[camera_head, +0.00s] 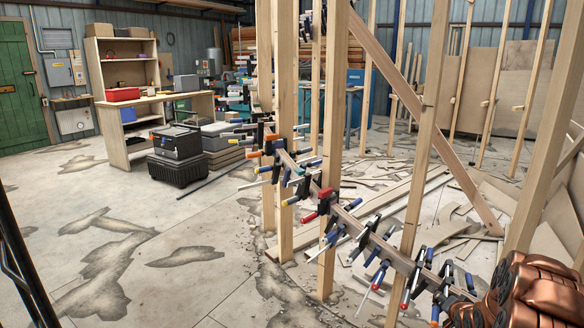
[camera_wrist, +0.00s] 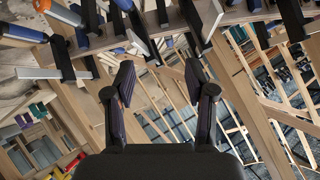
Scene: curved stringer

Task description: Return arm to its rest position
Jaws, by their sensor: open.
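In the wrist view my gripper (camera_wrist: 163,92) is open, with its two dark fingers apart and nothing between them. Clamps (camera_wrist: 62,58) and the wooden stringer (camera_wrist: 110,40) show just beyond the fingertips, at the top of that view. In the head view the curved stringer (camera_head: 403,262) runs along the wooden posts, with several clamps (camera_head: 322,205) fixed along it. My copper-coloured arm shows at the lower right, beside the near end of the stringer. My gripper's fingers cannot be made out clearly there.
Upright wooden posts (camera_head: 334,150) and a diagonal brace (camera_head: 385,65) stand close around the stringer. Boards and scraps litter the floor behind. A workbench (camera_head: 160,100) and a black toolbox (camera_head: 176,141) stand at the back left. The concrete floor at left is clear.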

